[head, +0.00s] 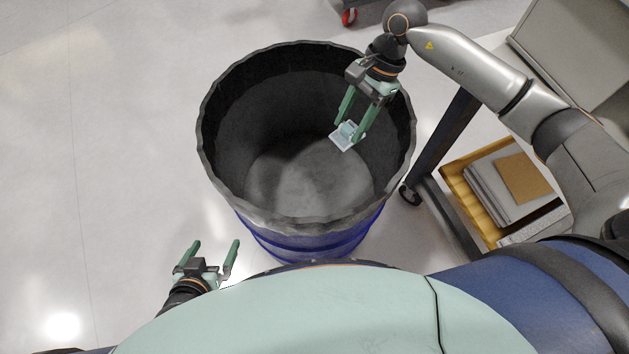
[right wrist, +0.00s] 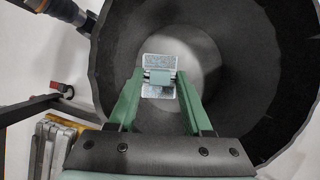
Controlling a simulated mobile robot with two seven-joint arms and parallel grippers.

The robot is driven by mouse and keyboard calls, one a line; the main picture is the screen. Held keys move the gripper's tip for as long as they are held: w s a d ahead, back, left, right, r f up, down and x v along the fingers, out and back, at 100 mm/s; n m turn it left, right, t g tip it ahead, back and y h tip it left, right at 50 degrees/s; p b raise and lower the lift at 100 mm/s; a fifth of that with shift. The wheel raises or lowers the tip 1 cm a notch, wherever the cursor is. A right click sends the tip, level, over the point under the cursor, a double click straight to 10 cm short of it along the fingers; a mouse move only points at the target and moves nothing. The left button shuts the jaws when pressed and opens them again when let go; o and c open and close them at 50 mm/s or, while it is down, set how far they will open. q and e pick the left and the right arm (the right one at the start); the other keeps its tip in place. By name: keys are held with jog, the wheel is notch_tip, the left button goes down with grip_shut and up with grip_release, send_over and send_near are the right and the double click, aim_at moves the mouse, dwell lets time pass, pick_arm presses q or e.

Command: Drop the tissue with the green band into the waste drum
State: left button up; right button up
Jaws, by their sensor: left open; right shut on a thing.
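The waste drum (head: 245,225) is a large, dark, open-topped drum with a blue outside, standing on the floor in front of me. Its inner wall also shows in the right wrist view (right wrist: 262,75). My right gripper (head: 352,128) is over the drum's opening, toward its right side, and is shut on the tissue (head: 342,141). The tissue is a small pale packet with a blue-green band across its middle, held between the fingertips in the right wrist view (right wrist: 159,88). My left gripper (head: 216,246) is open and empty, outside the drum at its lower left.
A dark-framed cart (head: 437,150) on casters stands right of the drum, with a yellow tray (head: 462,178) of flat boards low on it. A grey panel (head: 570,45) is at the upper right. The floor (head: 100,130) to the left is clear.

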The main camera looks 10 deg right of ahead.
jog(key=w+a+r+m+t+h+b, duration=0.25)
jog(key=w+m, duration=0.35)
jog(key=m, duration=0.4)
jog(key=w+a+r+m+t+h+b, duration=0.1)
jog(key=w+a+r+m+t+b, duration=0.25)
jog(key=m, duration=0.75)
jog(key=b+x, duration=0.3)
jog(key=x, duration=0.4)
jog(key=shift+s+d+f, duration=0.3)
jog(key=shift+d+f, duration=0.15)
jog(key=shift+d, duration=0.15)
jog(key=o, duration=1.3)
jog(key=shift+t, duration=0.3)
